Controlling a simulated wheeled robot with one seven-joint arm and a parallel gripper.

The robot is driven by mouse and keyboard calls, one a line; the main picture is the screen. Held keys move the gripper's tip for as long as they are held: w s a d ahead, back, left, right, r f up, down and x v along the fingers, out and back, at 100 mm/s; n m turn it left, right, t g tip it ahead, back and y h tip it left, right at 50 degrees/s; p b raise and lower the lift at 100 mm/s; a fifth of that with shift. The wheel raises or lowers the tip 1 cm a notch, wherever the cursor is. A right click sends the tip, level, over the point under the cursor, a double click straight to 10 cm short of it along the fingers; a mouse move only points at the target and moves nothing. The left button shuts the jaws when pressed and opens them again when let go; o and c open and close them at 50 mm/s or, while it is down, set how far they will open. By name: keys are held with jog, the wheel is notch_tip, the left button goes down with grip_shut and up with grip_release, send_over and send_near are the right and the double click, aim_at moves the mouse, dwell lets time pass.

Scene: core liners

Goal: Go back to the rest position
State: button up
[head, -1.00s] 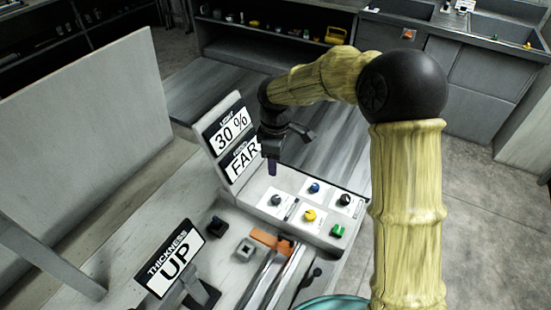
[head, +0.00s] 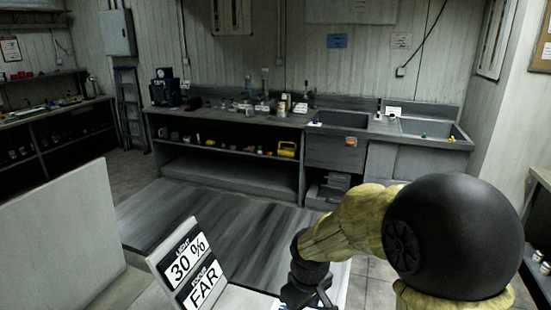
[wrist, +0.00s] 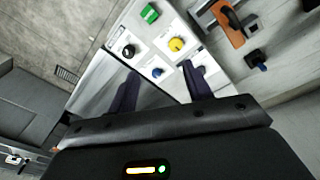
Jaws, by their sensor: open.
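My gripper is open and empty in the wrist view (wrist: 160,85), with its two dark fingers apart. Beyond them lies the white control panel (wrist: 205,48), with a yellow knob (wrist: 177,44), a black knob (wrist: 128,50), a blue knob (wrist: 157,72) and a green switch (wrist: 149,13). In the head view, my wrist shows at the bottom centre, right of the sign reading 30 % and FAR (head: 188,265). The fingertips are below the frame there. No knob is seen touching the fingers.
An orange part (wrist: 228,25) and a dark blue-tipped control (wrist: 256,60) lie right of the panel in the wrist view. In the head view, a grey partition (head: 65,235) stands left. A counter with sinks (head: 345,120) and shelves lines the far wall.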

jog(key=s+d+m+t, duration=0.1)
jog(key=s+d+m, duration=0.6)
jog(key=s+d, duration=0.1)
jog(key=shift+s+d+m, duration=0.3)
jog(key=shift+s+d, duration=0.1)
